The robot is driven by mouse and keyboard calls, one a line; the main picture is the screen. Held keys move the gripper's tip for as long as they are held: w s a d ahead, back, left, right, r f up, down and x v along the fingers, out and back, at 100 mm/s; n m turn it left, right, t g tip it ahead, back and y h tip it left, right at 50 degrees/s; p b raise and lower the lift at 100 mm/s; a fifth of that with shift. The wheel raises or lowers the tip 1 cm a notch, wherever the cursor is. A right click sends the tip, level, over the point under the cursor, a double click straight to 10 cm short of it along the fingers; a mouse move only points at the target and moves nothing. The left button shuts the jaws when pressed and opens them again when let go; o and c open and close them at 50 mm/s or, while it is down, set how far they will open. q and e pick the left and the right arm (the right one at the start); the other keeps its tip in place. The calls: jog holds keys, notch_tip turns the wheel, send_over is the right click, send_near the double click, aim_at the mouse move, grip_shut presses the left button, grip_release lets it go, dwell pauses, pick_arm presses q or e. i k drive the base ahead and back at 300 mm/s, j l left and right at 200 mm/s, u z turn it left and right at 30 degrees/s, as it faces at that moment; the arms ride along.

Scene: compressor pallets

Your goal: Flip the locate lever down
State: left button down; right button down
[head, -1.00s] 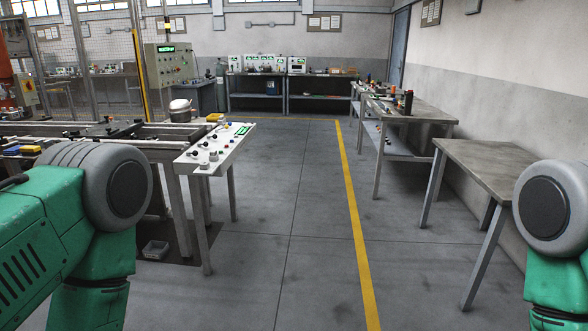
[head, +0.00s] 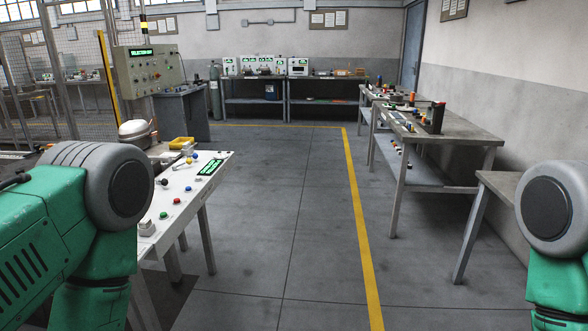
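A white control panel (head: 178,208) on legs stands at the left. It carries small levers, coloured buttons and a green display (head: 210,167). Small black-knobbed levers show on it, but I cannot tell which one is the locate lever or how it is set. My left arm covers the near left part of the panel. Both my arms show only their green and grey links at the sides of the head view. Neither gripper is in view.
A grey control cabinet (head: 148,70) stands behind the panel. A yellow tray (head: 182,143) and a pot (head: 135,132) sit nearby. Workbenches line the right wall, one (head: 450,145) holding tools. The floor (head: 285,210) between is clear, with a yellow line (head: 360,215).

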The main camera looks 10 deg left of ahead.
aim_at(189, 160)
jog(key=i+j+u, duration=0.1)
jog(key=i, duration=0.85)
jog(key=i+j+u, duration=0.1)
jog(key=i, duration=0.85)
jog(key=j, duration=0.1)
